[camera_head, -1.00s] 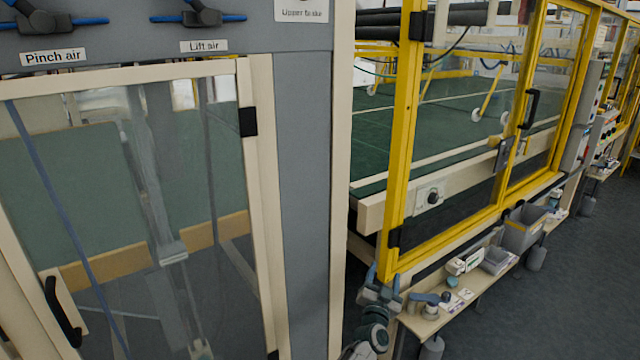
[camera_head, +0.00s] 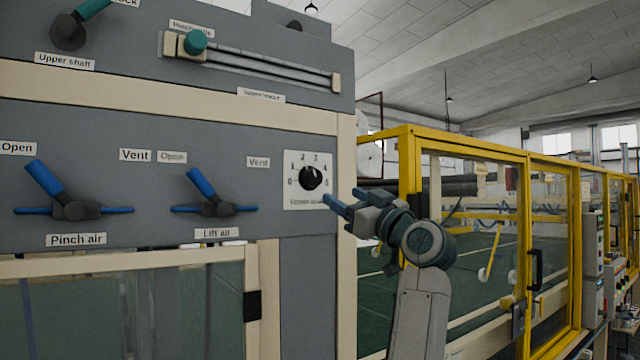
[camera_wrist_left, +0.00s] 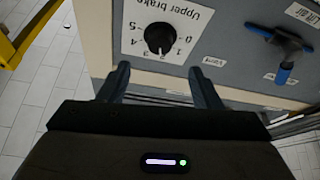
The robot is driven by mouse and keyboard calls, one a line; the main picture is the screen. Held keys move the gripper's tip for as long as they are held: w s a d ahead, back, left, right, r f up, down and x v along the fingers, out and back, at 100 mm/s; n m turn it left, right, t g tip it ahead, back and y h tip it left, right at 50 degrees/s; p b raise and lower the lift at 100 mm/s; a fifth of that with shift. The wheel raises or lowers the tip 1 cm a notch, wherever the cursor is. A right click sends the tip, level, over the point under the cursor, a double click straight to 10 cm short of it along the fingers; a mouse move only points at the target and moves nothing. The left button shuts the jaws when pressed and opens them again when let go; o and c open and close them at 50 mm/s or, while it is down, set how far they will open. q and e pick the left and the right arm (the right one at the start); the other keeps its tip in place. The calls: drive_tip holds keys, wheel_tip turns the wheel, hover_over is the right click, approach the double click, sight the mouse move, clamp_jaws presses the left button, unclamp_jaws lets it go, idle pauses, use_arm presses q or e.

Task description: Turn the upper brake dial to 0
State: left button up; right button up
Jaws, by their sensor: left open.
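The upper brake dial (camera_head: 311,178) is a round black knob on a white square plate with numbers around it, on the grey panel's right side. It also shows in the left wrist view (camera_wrist_left: 160,37), upside down, with the words "Upper brake" beside it. My left gripper (camera_head: 341,198) is open and empty, just right of and below the dial in the head view. In the left wrist view its two fingers (camera_wrist_left: 160,82) stand apart, with the dial beyond and between them, not touched. My right gripper is not in view.
The pinch air lever (camera_head: 72,208) and lift air lever (camera_head: 217,207) are left of the dial. A green-knobbed slider (camera_head: 196,42) is above. A yellow-framed guard (camera_head: 408,165) stands behind my left arm on the right. The space in front of the dial looks clear.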

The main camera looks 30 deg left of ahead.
sight(316, 180)
use_arm(q)
drive_tip(key=p+x, duration=0.3)
drive_tip(key=x, duration=0.6)
drive_tip(key=shift+w+a, duration=0.15)
drive_tip(key=shift+a, duration=0.25)
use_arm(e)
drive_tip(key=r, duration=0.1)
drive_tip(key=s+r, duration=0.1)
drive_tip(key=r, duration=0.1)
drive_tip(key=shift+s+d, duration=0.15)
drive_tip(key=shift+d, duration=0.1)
use_arm(q)
drive_tip(key=c, duration=1)
